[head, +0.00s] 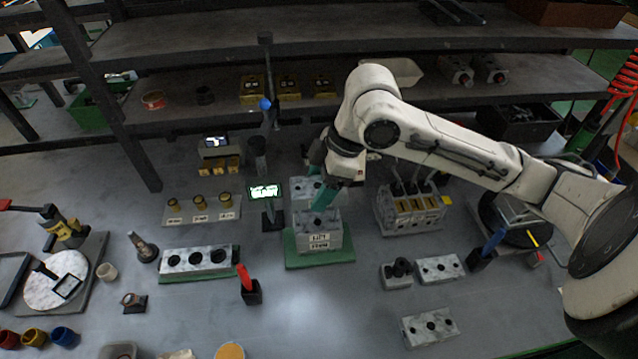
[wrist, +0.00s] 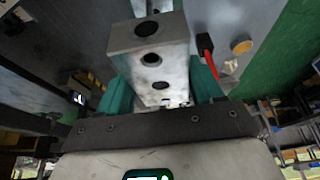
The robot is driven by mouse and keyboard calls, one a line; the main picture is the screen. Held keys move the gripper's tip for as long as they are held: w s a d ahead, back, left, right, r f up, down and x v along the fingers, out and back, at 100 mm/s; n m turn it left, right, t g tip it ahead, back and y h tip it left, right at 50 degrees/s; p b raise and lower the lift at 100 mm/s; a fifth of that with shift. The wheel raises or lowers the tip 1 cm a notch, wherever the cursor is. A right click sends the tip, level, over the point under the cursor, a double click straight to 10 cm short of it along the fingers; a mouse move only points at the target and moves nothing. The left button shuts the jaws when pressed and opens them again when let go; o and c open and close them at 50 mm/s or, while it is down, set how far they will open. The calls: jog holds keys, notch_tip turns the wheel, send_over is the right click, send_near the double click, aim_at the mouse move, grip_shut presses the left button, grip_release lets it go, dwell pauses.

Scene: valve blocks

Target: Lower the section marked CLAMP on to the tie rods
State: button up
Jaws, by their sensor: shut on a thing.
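My gripper (head: 320,180) is shut on a grey marbled block (wrist: 150,62). Its teal fingers (wrist: 160,90) lie along the two sides of the block, and dark round holes show in a row on it. In the head view, part of a marbled block (head: 302,188) shows behind the fingers. A labelled marbled block (head: 332,229) sits in front of it over a green plate (head: 345,258). I cannot read a CLAMP mark with certainty on either.
A small lit sign (head: 265,191) stands just left of the gripper. A long three-hole block (head: 196,260) and a red-handled tool (head: 244,278) lie to the left. Loose blocks (head: 438,268) sit at the right. Shelves (head: 300,48) run across the back. The front middle of the bench is clear.

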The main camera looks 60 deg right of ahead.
jog(key=shift+f+b, duration=3)
jog(key=shift+f, duration=0.35)
jog(key=o, duration=1.5)
jog(key=shift+r, duration=0.1)
jog(key=v, duration=1)
jog(key=shift+r+p, duration=0.3)
jog(key=shift+p, duration=0.05)
jog(key=shift+s+d, duration=0.1)
jog(key=shift+d, duration=0.05)
